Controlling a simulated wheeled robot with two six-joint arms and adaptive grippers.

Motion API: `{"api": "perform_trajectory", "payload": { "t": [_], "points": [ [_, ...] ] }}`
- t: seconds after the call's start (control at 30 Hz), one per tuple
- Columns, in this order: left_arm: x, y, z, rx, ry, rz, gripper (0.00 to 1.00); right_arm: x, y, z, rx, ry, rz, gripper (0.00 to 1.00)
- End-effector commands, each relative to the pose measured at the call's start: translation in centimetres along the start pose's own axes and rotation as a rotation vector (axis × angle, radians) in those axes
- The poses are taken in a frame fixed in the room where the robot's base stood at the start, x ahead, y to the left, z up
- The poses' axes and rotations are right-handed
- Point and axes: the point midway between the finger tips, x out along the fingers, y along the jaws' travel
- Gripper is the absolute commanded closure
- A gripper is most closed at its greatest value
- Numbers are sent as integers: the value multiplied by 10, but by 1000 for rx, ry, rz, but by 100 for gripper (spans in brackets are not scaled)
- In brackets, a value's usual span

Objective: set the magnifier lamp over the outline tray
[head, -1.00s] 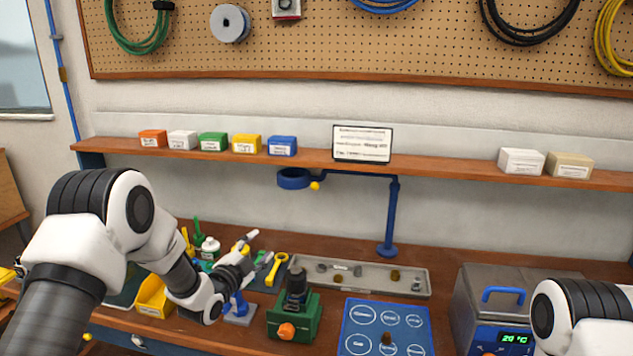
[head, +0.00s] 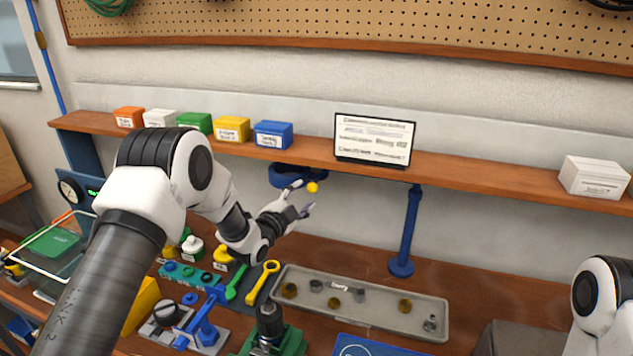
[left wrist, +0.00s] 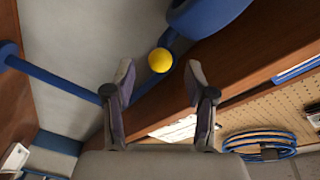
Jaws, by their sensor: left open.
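The magnifier lamp is blue: its ring-shaped head (head: 286,178) hangs just below the shelf, its post (head: 409,230) stands on the bench, and a yellow knob (head: 312,187) sits beside the head. My left gripper (head: 304,196) is open and empty, with its fingers close to the knob. In the left wrist view the yellow knob (left wrist: 160,60) shows between the fingertips, with the blue head (left wrist: 207,14) just beyond. A long grey tray (head: 365,322) with several small parts lies below, in front of the post. My right gripper is out of view.
The wooden shelf (head: 270,155) runs just above the lamp head, carrying coloured boxes and a sign (head: 374,139). A yellow wrench (head: 262,281), a blue fixture (head: 205,325) and a green device (head: 270,335) crowd the bench below. A blue board (head: 365,345) lies at the front.

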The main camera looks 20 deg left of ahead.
Motion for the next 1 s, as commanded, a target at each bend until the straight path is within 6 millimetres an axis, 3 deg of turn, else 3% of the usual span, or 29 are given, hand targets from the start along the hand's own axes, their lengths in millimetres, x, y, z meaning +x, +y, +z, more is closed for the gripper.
{"api": "perform_trajectory", "payload": {
  "t": [0.03, 0.23, 0.57, 0.63, 0.73, 1.0],
  "points": [
    [11, -4, -4, 3, 3, 0, 45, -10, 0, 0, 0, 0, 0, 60],
    [44, -2, -2, 2, 1, 0, 45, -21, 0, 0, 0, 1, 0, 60],
    [54, 0, -1, 0, 0, 0, 45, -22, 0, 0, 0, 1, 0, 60],
    [54, 0, -1, 0, 0, 0, 62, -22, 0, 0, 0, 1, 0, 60],
    [54, 0, -1, 0, 1, 0, 98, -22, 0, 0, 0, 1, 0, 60],
    [53, -1, -3, -1, -1, -5, 100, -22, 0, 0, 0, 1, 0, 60]
  ]
}}
